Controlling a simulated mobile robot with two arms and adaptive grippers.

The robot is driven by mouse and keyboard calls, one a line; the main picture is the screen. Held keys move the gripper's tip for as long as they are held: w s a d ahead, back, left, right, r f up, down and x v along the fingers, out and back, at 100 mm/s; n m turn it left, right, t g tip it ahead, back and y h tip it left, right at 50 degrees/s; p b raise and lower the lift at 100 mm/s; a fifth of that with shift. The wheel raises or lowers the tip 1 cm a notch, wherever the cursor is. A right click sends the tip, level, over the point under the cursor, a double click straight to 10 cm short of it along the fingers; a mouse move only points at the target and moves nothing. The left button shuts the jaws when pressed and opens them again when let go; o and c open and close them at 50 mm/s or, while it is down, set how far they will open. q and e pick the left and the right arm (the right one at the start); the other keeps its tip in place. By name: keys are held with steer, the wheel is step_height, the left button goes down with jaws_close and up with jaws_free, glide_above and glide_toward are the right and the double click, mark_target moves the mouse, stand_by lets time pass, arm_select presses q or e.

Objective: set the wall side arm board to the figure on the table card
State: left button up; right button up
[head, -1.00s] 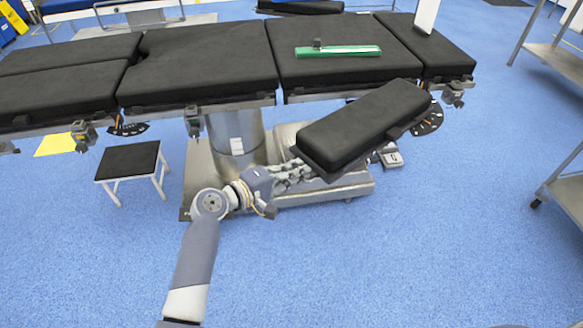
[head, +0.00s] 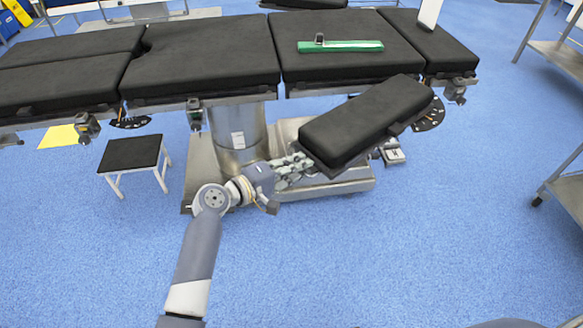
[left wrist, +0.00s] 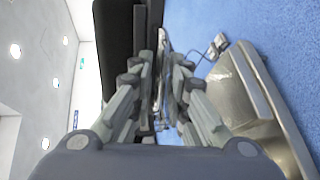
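The arm board (head: 365,118) is a black padded slab on the near side of the operating table (head: 205,55). It slants out from the table's right part, its free end nearer me and to the left. A dial plate (head: 431,115) shows at its right end; its figures are too small to read. A white card (head: 430,12) stands on the right table pad, its writing unreadable. My left gripper (head: 303,163) is at the board's free end, low by its underside. In the left wrist view its fingers (left wrist: 168,75) are slightly apart beside the board's edge (left wrist: 120,45). My right gripper is out of view.
A green level (head: 340,46) with a small display box lies on the table pad. A low stool (head: 132,153) stands left of the table column (head: 237,140). A floor pedal (head: 394,156) lies behind the board. Metal trolleys (head: 556,50) stand right. The floor in front is clear.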

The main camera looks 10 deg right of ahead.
arm_select(q)
steer(key=v, duration=1.2)
